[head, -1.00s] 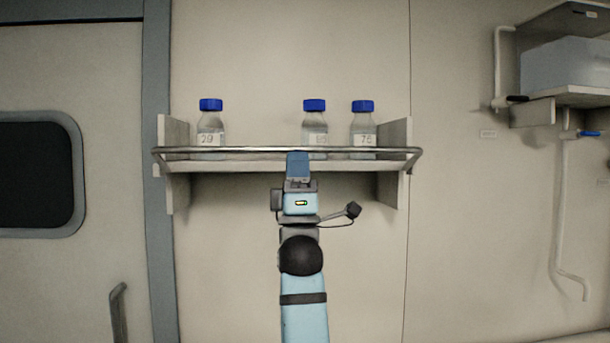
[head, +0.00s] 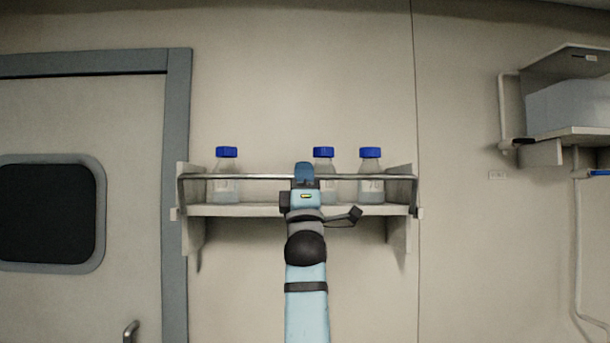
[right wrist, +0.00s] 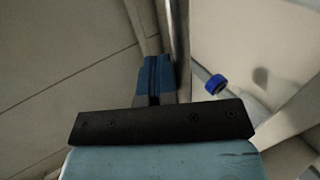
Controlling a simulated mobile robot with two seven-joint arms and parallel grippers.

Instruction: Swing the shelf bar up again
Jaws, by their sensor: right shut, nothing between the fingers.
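The metal shelf bar (head: 250,177) runs across the front of the wall shelf (head: 255,211), raised above its board, with its bent ends at the shelf's side panels. My right gripper (head: 304,172) is shut and empty, in front of the bar near its middle. Its fingertips reach slightly above the bar and hide a short part of it. In the right wrist view the blue closed fingers (right wrist: 154,78) lie right beside the bar (right wrist: 181,45), seemingly against it. My left gripper is not in view.
Blue-capped bottles stand on the shelf behind the bar: one at left (head: 225,187), one in the middle (head: 323,168), partly hidden by my gripper, and one at right (head: 370,186). A door (head: 130,115) is at left. A wall unit (head: 568,105) is at right.

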